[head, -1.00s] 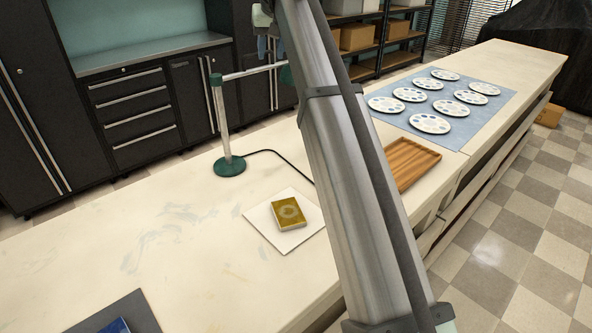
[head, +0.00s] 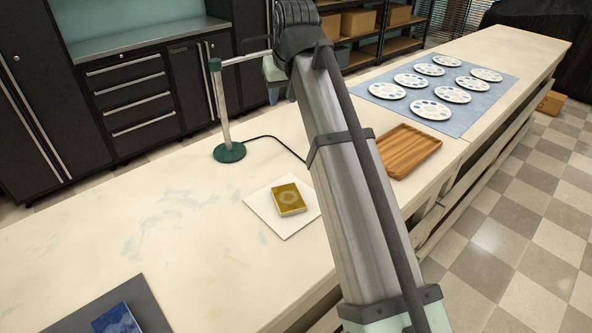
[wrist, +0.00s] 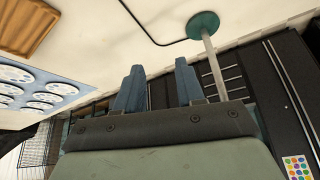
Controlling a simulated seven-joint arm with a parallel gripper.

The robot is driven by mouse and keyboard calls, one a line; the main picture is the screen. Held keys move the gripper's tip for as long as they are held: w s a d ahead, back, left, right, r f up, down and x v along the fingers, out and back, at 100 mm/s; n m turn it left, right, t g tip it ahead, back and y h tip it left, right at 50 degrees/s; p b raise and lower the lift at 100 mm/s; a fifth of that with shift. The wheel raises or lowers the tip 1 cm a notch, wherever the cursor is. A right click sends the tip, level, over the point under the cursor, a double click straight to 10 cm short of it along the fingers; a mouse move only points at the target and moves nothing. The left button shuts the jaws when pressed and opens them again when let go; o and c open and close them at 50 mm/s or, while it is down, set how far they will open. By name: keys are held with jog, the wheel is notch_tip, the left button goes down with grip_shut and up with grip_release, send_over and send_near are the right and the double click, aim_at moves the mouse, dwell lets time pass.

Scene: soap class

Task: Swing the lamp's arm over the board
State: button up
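The lamp stands on the table with a green round base (head: 229,152) and an upright metal post (head: 221,105). Its arm (head: 245,57) runs right from the post top and passes behind my arm, which hides its far end. In the wrist view the lamp's base (wrist: 203,25) and post (wrist: 214,65) lie just right of the fingers. A white square board (head: 290,231) lies nearer, bearing a gold-brown block (head: 288,199). My gripper (wrist: 157,72) shows two blue fingers, apart with nothing visible between them; in the head view they are hidden.
A wooden tray (head: 408,150) and a blue mat (head: 461,124) with several white palettes lie right. A grey board (head: 150,315) with a blue block (head: 117,320) is at lower left. A black cord (head: 275,139) trails from the lamp. Dark cabinets (head: 130,95) stand behind.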

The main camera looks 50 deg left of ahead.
jog(key=s+d+f, duration=0.6)
jog(key=d+f, duration=0.5)
jog(key=f, duration=0.1)
jog(key=shift+d+f+h, duration=0.15)
jog(key=shift+f+h, duration=0.2)
jog(key=shift+h, duration=0.05)
jog(key=shift+c, duration=0.3)
